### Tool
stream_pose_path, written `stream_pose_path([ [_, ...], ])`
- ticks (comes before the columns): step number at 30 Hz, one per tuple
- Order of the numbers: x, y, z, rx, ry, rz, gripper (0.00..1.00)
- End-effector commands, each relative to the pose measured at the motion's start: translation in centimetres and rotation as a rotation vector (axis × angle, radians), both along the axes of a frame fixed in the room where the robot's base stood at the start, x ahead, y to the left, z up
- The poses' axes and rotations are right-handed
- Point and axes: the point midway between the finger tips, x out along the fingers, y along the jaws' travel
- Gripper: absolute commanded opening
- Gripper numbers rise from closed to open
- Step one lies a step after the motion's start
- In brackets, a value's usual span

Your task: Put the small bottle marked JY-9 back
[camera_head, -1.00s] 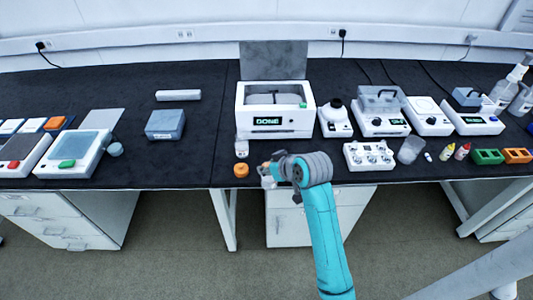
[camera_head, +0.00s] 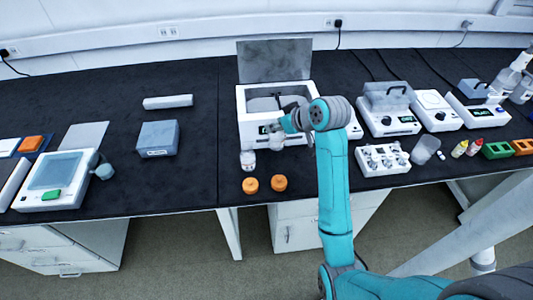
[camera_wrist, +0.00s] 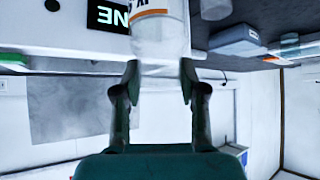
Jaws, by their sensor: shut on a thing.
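My gripper (camera_head: 284,126) is in front of the white instrument (camera_head: 250,132) with the open lid (camera_head: 274,60). In the wrist view my gripper (camera_wrist: 160,72) is shut on a small clear bottle (camera_wrist: 160,44). Its label has an orange band and dark lettering, cut off by the frame edge, so I cannot read the mark fully. Another small clear bottle (camera_head: 248,160) stands at the instrument's front left corner. Two round orange caps (camera_head: 250,185) (camera_head: 279,183) lie at the bench's front edge. My arm hides part of the instrument's front and display.
A white block with several round wells (camera_head: 382,160) and a clear beaker (camera_head: 425,150) stand to the right. Other instruments, such as one with a clear cover (camera_head: 388,97), line the back right. A grey-blue box (camera_head: 158,138) stands left, with bare black bench around it.

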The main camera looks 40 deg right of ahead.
Motion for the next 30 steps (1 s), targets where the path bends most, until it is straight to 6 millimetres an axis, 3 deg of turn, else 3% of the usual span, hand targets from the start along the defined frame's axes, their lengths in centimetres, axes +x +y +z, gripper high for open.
stream_pose_path([
  [10, -0.1, 0.1, -5.3, 0.001, 0.003, 0.000, 0.00],
  [17, 0.0, 0.0, -6.9, 0.001, 0.002, 0.000, 0.00],
  [24, 0.0, 0.0, -9.7, 0.001, 0.001, 0.000, 0.00],
  [30, 0.0, 0.0, -9.8, 0.000, -0.001, 0.000, 0.00],
])
